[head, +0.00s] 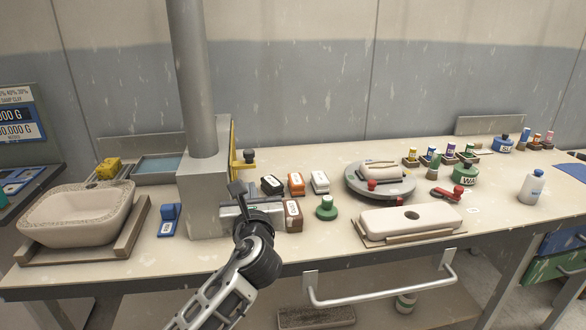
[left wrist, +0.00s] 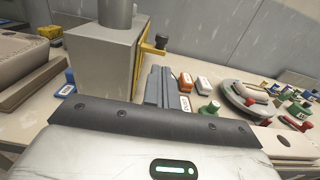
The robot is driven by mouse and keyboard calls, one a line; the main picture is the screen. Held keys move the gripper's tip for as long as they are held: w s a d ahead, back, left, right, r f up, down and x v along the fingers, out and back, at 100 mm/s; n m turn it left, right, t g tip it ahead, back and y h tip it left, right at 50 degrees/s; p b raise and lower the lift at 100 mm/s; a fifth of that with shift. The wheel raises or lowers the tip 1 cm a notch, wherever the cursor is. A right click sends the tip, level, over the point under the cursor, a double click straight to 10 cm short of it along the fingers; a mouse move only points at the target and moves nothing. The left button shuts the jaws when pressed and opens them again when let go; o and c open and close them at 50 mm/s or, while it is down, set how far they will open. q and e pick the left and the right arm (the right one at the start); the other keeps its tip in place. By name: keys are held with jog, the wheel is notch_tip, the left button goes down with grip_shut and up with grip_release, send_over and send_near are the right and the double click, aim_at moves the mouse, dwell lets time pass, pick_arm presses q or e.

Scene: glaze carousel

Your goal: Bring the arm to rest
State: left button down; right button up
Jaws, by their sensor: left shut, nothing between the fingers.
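My left arm reaches up from the bottom of the head view. Its gripper (head: 242,200) is over the worktable, in front of the grey box (head: 203,205) with the upright column. In the left wrist view its two grey fingers (left wrist: 158,86) lie together, shut and empty. The fingers overlap the grey box in the head view; I cannot tell the gap between them. My right gripper is not in view.
A speckled basin (head: 75,222) stands at left on the worktable (head: 330,233). Labelled blocks, including an orange one (head: 296,184), and a green-knobbed piece (head: 326,209) lie right of the gripper. Farther right are a round turntable (head: 394,190) and a pale slab with a hole (head: 385,222). A rail (head: 385,298) runs along the front.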

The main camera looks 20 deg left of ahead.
pick_arm(q)
jog(key=s+d+f+n+g+h, duration=0.2)
jog(key=s+d+f+n+h, duration=0.15)
jog(key=s+f+n, duration=0.45)
jog(key=s+d+f+n+g+h, duration=0.2)
jog(key=s+f+n+h, duration=0.2)
jog(key=f, duration=0.9)
jog(key=s+d+f+n+g+h, duration=0.1)
jog(key=s+f+n, duration=0.3)
jog(key=s+n, duration=0.4)
jog(key=s+d+f+n+g+h, duration=0.1)
jog(key=s+f+n, duration=0.3)
jog(key=s+n, duration=0.4)
jog(key=shift+d+f+h, duration=0.15)
jog(key=shift+d+h, duration=0.3)
jog(key=shift+d, duration=0.4)
